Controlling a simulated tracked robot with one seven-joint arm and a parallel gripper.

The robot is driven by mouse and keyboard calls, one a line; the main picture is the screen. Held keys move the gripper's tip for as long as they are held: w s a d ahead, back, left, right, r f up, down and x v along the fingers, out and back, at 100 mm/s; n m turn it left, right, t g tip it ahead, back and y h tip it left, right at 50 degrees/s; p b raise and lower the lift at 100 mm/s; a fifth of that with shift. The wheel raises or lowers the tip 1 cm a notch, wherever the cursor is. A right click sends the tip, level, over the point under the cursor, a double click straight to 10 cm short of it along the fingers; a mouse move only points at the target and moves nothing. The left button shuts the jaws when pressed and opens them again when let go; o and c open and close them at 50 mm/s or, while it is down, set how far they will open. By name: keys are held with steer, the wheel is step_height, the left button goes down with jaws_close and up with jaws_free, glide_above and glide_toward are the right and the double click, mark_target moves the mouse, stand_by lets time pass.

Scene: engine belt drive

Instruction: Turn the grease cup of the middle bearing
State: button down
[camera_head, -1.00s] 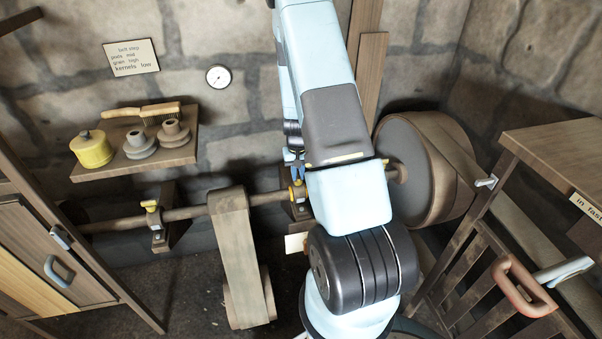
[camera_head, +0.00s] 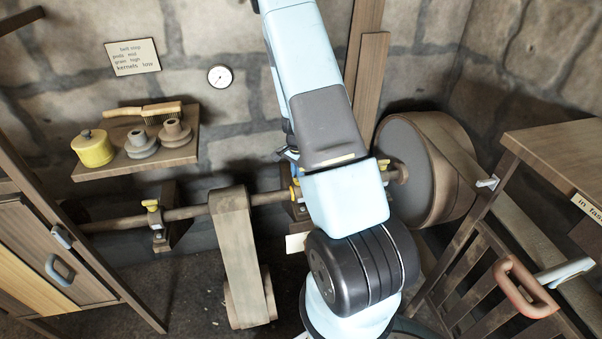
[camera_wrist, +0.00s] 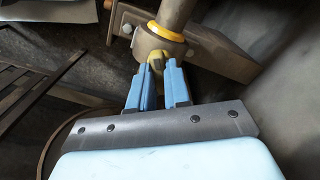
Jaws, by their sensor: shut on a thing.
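The middle bearing (camera_wrist: 150,42) sits on a bracket around the shaft, with a yellow ring beside it. Its small yellow grease cup (camera_wrist: 157,59) is between the blue fingertips of my gripper (camera_wrist: 158,68) in the wrist view. The gripper is shut on the cup, and the fingers hide part of it. In the head view the middle bearing (camera_head: 297,209) shows only in part beside my arm, which hides the cup and most of the gripper. Another bearing (camera_head: 158,233) with a yellow grease cup (camera_head: 150,205) is farther left on the shaft.
A belt (camera_head: 238,255) hangs from the shaft left of the middle bearing. A large pulley (camera_head: 408,165) is on the right. A shelf (camera_head: 185,153) with a yellow pot (camera_head: 93,148), spools and a brush is on the wall. A slatted wooden frame (camera_head: 470,285) stands at the right.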

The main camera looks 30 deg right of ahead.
steer(key=m, duration=0.3)
steer(key=shift+s+d+f+m, duration=0.1)
steer(key=shift+s+d+m, duration=0.1)
steer(key=shift+d+m, duration=0.1)
steer(key=shift+s+m, duration=0.1)
steer(key=shift+m, duration=1.3)
steer(key=shift+a, duration=0.1)
steer(key=c, duration=1.1)
jaws_free()
steer(key=shift+w, duration=0.2)
steer(key=shift+r, duration=0.4)
step_height(320, 180, up, 13)
steer(key=shift+r, duration=0.1)
